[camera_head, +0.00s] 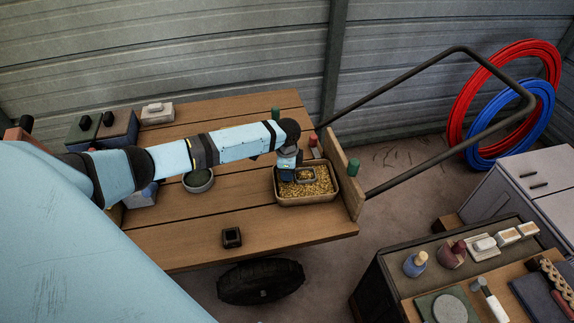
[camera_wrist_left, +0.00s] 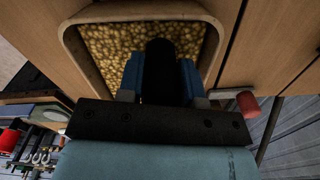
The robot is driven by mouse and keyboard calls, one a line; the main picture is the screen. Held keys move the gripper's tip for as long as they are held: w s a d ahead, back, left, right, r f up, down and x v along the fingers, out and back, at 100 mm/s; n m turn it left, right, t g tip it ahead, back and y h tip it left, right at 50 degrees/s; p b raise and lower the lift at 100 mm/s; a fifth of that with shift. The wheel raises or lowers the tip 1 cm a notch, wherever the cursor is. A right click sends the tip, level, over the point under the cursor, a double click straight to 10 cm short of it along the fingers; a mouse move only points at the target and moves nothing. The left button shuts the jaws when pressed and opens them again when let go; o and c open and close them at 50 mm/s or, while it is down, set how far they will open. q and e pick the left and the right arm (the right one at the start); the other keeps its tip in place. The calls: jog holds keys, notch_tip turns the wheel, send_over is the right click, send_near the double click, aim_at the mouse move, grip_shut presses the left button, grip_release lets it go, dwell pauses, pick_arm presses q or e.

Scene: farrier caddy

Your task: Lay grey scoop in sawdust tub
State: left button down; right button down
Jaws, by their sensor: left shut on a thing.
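The sawdust tub (camera_head: 330,198) is a tan tray of yellowish shavings near the right end of the wooden cart. My left gripper (camera_head: 287,172) is over its left part, pointing down. In the left wrist view the blue fingers flank the handle, and the tub (camera_wrist_left: 213,45) is behind. My right gripper is not in view.
A crowded workbench (camera_head: 385,290) is at lower right. The cart's front middle is mostly clear.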

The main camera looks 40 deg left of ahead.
pick_arm(q)
jog(key=shift+f, duration=0.75)
dwell(0.5)
jog(key=c, duration=0.7)
grip_release()
notch_tip(320, 180, up, 14)
jog(key=shift+f+p, duration=0.1)
jog(key=shift+p, duration=0.35)
